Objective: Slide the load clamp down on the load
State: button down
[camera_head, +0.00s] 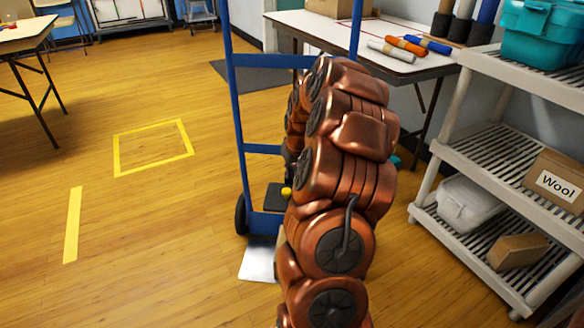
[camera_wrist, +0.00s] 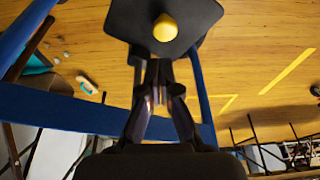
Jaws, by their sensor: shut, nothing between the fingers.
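A blue hand truck (camera_head: 240,110) stands upright on the floor, with a silver toe plate (camera_head: 259,262) at its foot. The load clamp, a black plate (camera_head: 274,199) with a yellow knob (camera_head: 286,192), sits low on the frame above the toe plate. The visible part of the toe plate is bare; my copper arm hides the rest, and I see no load. In the wrist view my gripper (camera_wrist: 158,68) is shut and empty, its fingertips close to the edge of the black plate (camera_wrist: 190,18) below the yellow knob (camera_wrist: 164,28). I cannot tell whether they touch it.
A white table (camera_head: 345,45) with colored rolls stands behind the truck. A grey shelf (camera_head: 475,148) with bins and a Wool box (camera_head: 557,182) is at right. Yellow tape (camera_head: 118,155) marks a square on the open floor at left.

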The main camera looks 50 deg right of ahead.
aim_at(288, 189)
jog(key=x, duration=0.2)
jog(key=b+x, duration=0.1)
jog(key=s+b+x, duration=0.1)
jog(key=x, duration=0.1)
jog(key=shift+w+a+f, duration=0.1)
jog(key=shift+a+f, duration=0.1)
jog(key=shift+f, duration=0.3)
notch_tip(288, 189, down, 20)
jog(key=p, duration=0.4)
jog(key=shift+f, duration=0.1)
dwell(0.4)
